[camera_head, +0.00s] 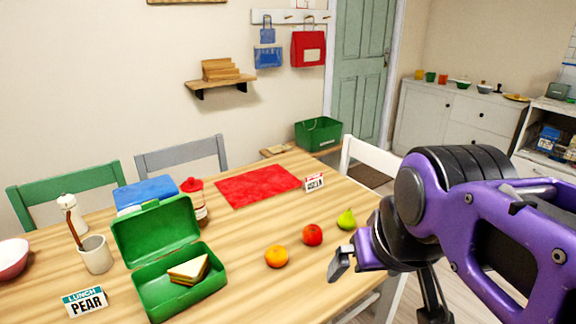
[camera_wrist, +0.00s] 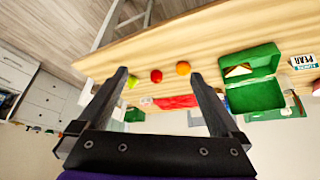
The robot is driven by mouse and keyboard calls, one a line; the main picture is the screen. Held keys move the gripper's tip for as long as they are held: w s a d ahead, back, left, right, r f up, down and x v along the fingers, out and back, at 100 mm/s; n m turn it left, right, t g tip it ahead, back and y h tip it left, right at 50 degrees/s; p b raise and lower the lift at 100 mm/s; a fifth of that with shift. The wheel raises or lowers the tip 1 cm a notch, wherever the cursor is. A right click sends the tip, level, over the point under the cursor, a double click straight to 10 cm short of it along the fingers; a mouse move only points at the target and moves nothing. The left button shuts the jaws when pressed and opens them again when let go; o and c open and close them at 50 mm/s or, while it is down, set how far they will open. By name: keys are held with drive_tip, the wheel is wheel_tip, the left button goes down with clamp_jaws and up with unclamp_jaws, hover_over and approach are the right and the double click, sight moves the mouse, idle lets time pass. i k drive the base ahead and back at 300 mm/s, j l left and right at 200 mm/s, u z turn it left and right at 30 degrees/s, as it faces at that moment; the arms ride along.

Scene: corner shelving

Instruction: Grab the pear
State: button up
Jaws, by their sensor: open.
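A green pear (camera_head: 346,220) stands on the wooden table near its right edge, just right of a red apple (camera_head: 312,235).
An orange (camera_head: 276,257) lies left of the apple. An open green lunchbox (camera_head: 155,240) holds a sandwich (camera_head: 188,270). A sign reading "LUNCH PEAR" (camera_head: 86,302) stands at front left. A red mat (camera_head: 258,184) lies behind the fruit. A white chair (camera_head: 372,155) stands beyond the table's right edge.

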sight(347, 221)
drive_tip(key=u, duration=1)
drive_tip(key=l+u, duration=0.15)
drive_tip(key=u, duration=0.35)
drive_tip(key=l+u, duration=0.15)
drive_tip(key=u, duration=0.3)
drive_tip(key=k+l, duration=0.15)
drive_tip(key=l, duration=0.25)
drive_tip(key=k+l, duration=0.1)
drive_tip(key=l, duration=0.25)
drive_tip(key=k+l+z, duration=0.2)
drive_tip(key=k, duration=0.2)
drive_tip(key=i+l+u, duration=0.2)
drive_tip(key=i+l, duration=0.05)
drive_tip(key=l, duration=0.1)
